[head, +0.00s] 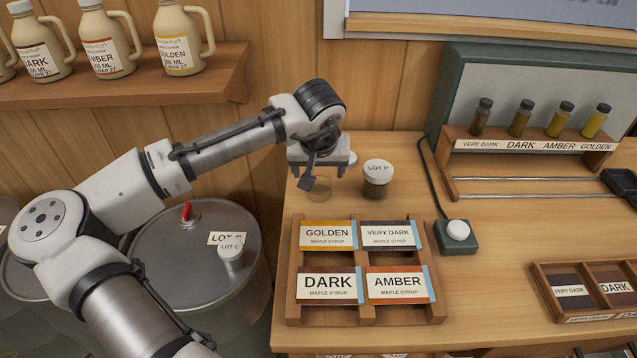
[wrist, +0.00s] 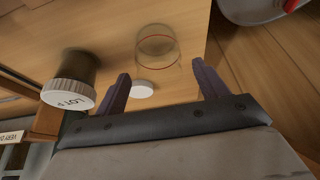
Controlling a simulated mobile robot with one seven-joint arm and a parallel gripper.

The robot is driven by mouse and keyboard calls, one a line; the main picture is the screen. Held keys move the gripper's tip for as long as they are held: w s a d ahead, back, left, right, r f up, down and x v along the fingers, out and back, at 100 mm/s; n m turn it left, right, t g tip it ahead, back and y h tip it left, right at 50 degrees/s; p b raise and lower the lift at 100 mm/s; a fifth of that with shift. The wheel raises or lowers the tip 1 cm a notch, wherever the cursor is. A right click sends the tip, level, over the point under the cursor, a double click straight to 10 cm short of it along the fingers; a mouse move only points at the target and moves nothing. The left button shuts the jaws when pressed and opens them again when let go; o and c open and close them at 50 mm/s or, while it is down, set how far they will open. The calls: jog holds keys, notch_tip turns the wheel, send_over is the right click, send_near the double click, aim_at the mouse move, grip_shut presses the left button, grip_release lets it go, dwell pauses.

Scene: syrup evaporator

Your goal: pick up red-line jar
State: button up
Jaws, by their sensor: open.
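The red-line jar (wrist: 157,48) is a clear, empty-looking glass jar with a thin red line around it. In the wrist view it stands on the table beyond my open fingertips, roughly between them and apart from both. In the head view the jar (head: 320,188) shows faintly at the table's back left, partly behind my gripper. A small white disc, perhaps a lid (wrist: 142,89), lies on the table near the jar.
A dark jar with a white LOT P cap (head: 377,180) stands close right of the red-line jar. A wooden card rack (head: 365,262) sits in front. The table's left edge is near, with a metal drum (head: 190,270) beyond. A green button box (head: 457,236) is farther right.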

jog(key=c, duration=1.3)
jog(key=shift+c, duration=0.2)
